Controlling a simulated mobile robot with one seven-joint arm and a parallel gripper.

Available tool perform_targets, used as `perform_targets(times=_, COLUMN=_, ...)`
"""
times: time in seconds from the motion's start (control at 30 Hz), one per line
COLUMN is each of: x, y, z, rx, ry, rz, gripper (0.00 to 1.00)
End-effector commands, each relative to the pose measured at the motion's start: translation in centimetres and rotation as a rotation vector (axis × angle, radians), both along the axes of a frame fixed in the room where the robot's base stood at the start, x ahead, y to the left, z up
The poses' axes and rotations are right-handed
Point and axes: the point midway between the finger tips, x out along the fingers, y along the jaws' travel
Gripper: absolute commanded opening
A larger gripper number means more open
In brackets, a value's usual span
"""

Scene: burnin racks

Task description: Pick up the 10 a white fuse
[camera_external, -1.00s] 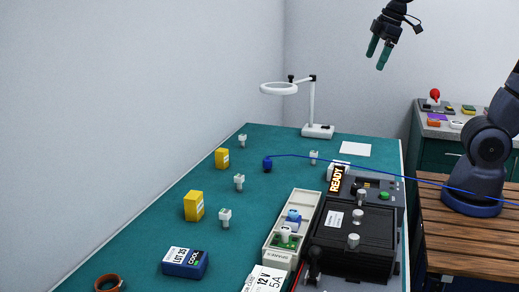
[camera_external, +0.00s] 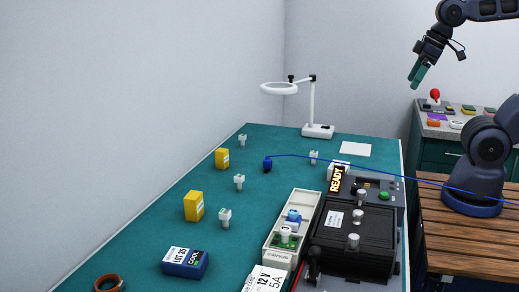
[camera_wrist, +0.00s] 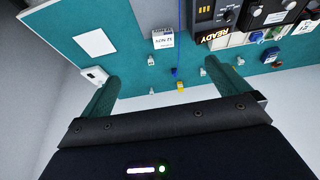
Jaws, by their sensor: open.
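Several small white fuse-like pieces stand apart on the green bench mat: one at the far left (camera_external: 242,140), one by the blue plug (camera_external: 313,157), one mid-mat (camera_external: 239,181) and one nearer the front (camera_external: 225,217). Their ratings are too small to read, so I cannot tell which is the 10 A one. Some also show in the wrist view, including a white piece (camera_wrist: 151,60) near the white box. My gripper (camera_external: 413,84) is high in the air at the right, beyond the bench edge. In the wrist view its two green fingers (camera_wrist: 162,70) are spread with nothing between them.
Yellow boxes (camera_external: 194,206) and a blue box (camera_external: 185,262) stand on the mat. A magnifier lamp (camera_external: 318,130) rises at the back. A spares tray (camera_external: 272,254) and black tester (camera_external: 345,258) fill the right. A blue cable (camera_external: 350,164) crosses the bench.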

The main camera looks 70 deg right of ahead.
Motion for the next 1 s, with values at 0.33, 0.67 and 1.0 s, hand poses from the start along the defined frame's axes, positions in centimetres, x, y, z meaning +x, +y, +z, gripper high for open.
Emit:
perform_targets(times=0.33, x=0.0, y=0.0, z=0.0, rx=0.000, ry=0.000, rz=0.001, gripper=0.55)
perform_targets(times=0.67, x=0.0, y=0.0, z=0.2, rx=0.000, ry=-0.001, rz=0.001, gripper=0.49)
perform_targets(times=1.0, x=1.0, y=-0.2, z=5.9, rx=0.008, ry=0.007, rz=-0.022, gripper=0.49)
